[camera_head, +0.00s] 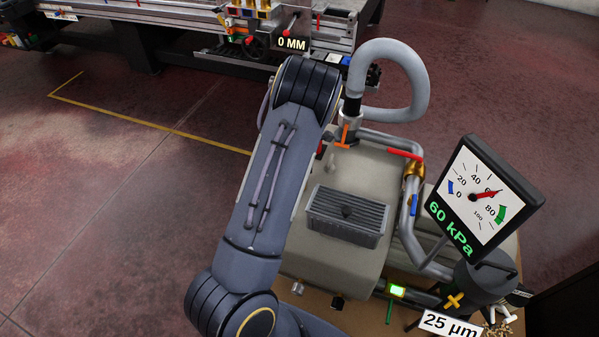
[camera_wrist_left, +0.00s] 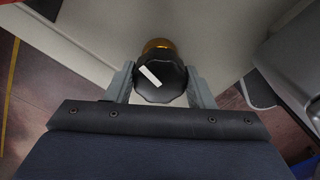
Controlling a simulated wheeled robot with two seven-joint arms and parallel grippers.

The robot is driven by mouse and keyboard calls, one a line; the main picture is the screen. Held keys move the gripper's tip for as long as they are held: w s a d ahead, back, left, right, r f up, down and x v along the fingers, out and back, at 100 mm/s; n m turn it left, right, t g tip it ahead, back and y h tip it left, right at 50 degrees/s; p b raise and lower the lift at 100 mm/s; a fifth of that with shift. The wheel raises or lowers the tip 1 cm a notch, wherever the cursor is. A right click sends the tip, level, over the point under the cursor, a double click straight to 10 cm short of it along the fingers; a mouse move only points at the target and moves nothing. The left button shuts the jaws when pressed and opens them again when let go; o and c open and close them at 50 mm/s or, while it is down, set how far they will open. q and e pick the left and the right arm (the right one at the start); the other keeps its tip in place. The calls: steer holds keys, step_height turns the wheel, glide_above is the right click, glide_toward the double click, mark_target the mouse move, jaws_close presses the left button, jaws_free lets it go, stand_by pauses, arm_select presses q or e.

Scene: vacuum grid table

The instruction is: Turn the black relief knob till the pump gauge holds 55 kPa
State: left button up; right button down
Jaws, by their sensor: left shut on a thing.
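The black relief knob (camera_wrist_left: 160,80) shows in the left wrist view, with a white mark across its face and a brass collar (camera_wrist_left: 158,44) behind it. My left gripper (camera_wrist_left: 160,84) has one finger on each side of the knob and is shut on it. In the head view my left arm covers the knob and the gripper. The pump gauge (camera_head: 484,197) stands at the right, its red needle near 60 and its green readout showing 60 kPa. My right gripper is in neither view.
The grey pump body (camera_head: 335,262) carries a finned box (camera_head: 346,216). Pipes and a grey hose (camera_head: 419,85) run along its right and back. A filter pot (camera_head: 485,283) and a 25 µm label (camera_head: 450,326) are at lower right. Open floor lies at left.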

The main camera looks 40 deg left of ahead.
arm_select(q)
steer(key=o, duration=1)
steer(key=shift+c, duration=0.2)
steer(key=shift+r+p, duration=0.4)
steer(key=shift+r, duration=3.5)
